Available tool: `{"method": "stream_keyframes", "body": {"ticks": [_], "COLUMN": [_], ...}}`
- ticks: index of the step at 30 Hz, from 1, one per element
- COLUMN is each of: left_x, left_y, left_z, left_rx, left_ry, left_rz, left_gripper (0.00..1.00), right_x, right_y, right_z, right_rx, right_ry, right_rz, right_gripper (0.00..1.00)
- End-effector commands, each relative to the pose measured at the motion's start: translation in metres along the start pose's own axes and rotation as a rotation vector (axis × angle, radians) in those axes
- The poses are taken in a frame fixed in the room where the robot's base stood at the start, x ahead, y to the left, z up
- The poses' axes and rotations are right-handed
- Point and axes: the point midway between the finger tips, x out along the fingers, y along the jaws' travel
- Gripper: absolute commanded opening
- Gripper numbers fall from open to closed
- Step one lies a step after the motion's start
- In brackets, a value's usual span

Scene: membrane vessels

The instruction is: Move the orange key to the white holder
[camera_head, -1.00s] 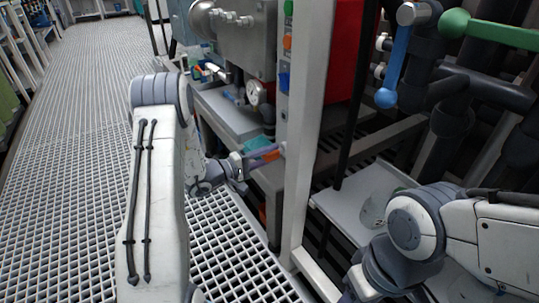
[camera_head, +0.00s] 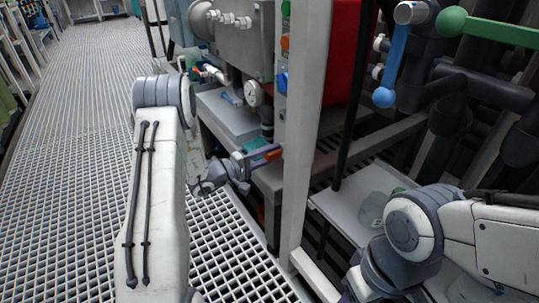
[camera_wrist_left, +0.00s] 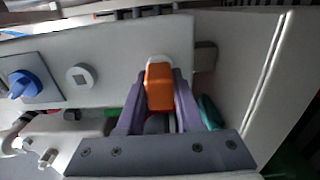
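The orange key (camera_wrist_left: 159,88) is between the two purple fingers of my left gripper (camera_wrist_left: 160,82), which are shut on it. Another round white holder (camera_wrist_left: 80,76) with a grey square centre is empty, to the left. My right gripper is out of view.
A blue key (camera_wrist_left: 24,84) sits on the same panel (camera_wrist_left: 115,48), farther left. A teal part (camera_wrist_left: 209,112) is beside the right finger. Machine pipes and a grey frame stand behind the post (camera_head: 308,130). The grating floor (camera_head: 75,150) at left is clear.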

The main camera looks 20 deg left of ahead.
Motion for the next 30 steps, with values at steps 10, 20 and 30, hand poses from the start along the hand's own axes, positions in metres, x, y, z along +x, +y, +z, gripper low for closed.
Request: {"method": "stream_keyframes", "body": {"ticks": [10, 20, 30], "left_x": [0.000, -0.037, -0.096], "left_y": [0.000, 0.003, 0.002], "left_z": [0.000, -0.002, -0.001], "left_rx": [0.000, -0.005, -0.002], "left_ry": [0.000, 0.006, 0.003], "left_rz": [-0.001, -0.002, 0.000], "left_gripper": [0.69, 0.69, 0.69], "right_x": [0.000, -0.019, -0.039], "right_y": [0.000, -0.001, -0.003], "right_z": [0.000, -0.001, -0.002], "right_rx": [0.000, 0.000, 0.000], "right_ry": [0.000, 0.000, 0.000], "right_rz": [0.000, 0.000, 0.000], "right_gripper": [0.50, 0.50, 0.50]}}
